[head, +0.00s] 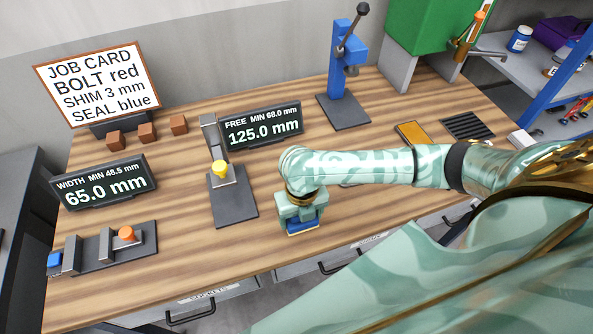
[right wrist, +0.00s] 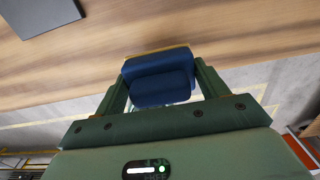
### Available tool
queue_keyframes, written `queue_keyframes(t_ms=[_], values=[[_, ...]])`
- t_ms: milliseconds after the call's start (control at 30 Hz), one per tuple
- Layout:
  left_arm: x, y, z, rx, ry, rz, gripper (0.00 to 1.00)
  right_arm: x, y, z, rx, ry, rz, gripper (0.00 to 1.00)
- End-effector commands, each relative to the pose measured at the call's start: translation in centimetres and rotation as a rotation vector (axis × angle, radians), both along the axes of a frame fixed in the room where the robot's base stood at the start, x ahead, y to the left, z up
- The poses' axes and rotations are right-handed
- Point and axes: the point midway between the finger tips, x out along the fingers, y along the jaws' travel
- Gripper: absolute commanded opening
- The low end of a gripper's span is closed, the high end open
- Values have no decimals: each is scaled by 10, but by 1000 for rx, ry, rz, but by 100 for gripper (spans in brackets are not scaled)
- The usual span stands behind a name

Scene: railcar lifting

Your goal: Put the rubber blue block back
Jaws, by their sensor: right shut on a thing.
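The blue block (right wrist: 160,80) sits between the two green fingers of my right gripper (right wrist: 162,88) in the right wrist view. The gripper is shut on it. In the head view my right gripper (head: 303,210) points down over the front part of the workbench, and the blue block (head: 303,227) shows under it near the bench's front edge. I cannot tell whether the block touches the bench. Another small blue piece (head: 55,259) is at the left end of the width gauge. My left gripper is not in view.
The width gauge (head: 100,258) with an orange knob is at the left. A gauge with a yellow knob (head: 220,170) stands left of my right gripper. A blue press (head: 342,70), two displays, a job card (head: 97,83) and brown blocks (head: 147,131) are farther back. An orange-topped pad (head: 412,133) lies right.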

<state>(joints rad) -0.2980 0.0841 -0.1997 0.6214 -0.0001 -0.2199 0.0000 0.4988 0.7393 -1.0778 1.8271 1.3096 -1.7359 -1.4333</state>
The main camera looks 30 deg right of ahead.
Motion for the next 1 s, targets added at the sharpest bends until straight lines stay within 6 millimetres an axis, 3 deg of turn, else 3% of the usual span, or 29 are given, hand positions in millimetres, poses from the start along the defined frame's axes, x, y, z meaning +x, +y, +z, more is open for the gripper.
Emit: queue_keyframes(t_ms=[33,267,467,800,833,900,1000], values=[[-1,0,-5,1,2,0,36,6,0,-9,1,0,-2,51],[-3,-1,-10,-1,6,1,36,19,-1,-23,0,-2,-1,51],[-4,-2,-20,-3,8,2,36,19,-1,-53,1,-1,0,51],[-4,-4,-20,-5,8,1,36,20,-2,-55,-1,-3,2,51],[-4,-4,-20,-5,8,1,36,19,-2,-56,-2,-3,2,75],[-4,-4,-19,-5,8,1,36,19,-2,-55,-2,-3,2,94],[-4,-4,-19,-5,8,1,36,19,-2,-55,-1,-3,2,94]])
